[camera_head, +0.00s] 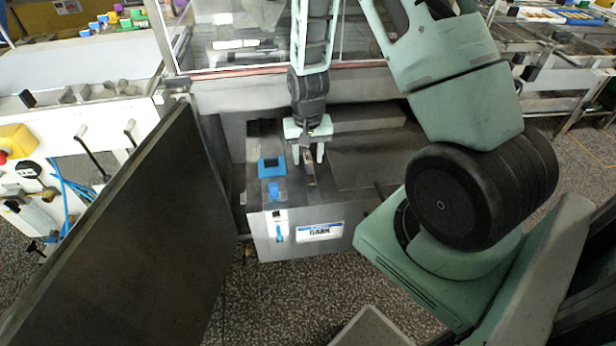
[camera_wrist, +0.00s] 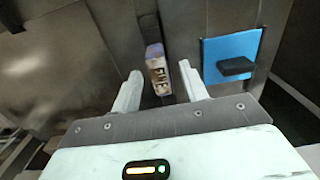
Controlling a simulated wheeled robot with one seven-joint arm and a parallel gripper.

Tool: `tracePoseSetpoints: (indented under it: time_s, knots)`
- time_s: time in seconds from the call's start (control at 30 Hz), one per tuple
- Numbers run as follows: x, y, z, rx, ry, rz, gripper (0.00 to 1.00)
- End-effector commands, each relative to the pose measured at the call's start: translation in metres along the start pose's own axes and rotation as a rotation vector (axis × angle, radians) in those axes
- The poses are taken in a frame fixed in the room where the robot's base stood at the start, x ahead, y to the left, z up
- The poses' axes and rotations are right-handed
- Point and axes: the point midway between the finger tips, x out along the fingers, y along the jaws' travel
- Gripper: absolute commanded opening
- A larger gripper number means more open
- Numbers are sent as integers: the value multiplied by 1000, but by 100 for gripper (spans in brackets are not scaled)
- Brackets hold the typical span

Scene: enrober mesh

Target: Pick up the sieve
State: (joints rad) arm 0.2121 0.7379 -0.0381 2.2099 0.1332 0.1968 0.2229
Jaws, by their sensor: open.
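My gripper (camera_head: 308,152) points down over the top of the grey metal tank with the "DARK" label. In the wrist view its two pale fingers (camera_wrist: 160,78) are apart. A narrow upright piece with a brown and purple printed face (camera_wrist: 158,72) shows between and just beyond the fingertips, and neither finger clearly touches it. In the head view this narrow piece (camera_head: 309,174) is partly behind the gripper. I cannot make out a mesh, so I cannot tell whether this piece is part of the sieve.
A blue plate with a dark block (camera_head: 271,167) lies left of the gripper on the tank (camera_head: 268,240); it also shows in the wrist view (camera_wrist: 230,48). A large dark open door (camera_head: 130,240) stands at left. A glass-fronted machine rises behind the tank.

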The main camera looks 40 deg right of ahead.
Motion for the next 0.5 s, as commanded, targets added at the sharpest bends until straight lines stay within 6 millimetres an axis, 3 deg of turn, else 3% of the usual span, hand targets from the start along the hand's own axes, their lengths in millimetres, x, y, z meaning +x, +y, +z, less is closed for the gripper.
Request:
tracePoseSetpoints:
  time_s: [0.13, 0.4, 0.5]
  knots:
    - [15, 0, 0, 1, -1, 0, 44]
    - [17, 0, 0, 0, 1, 0, 44]
    - [17, 0, 0, 0, 1, 0, 19]
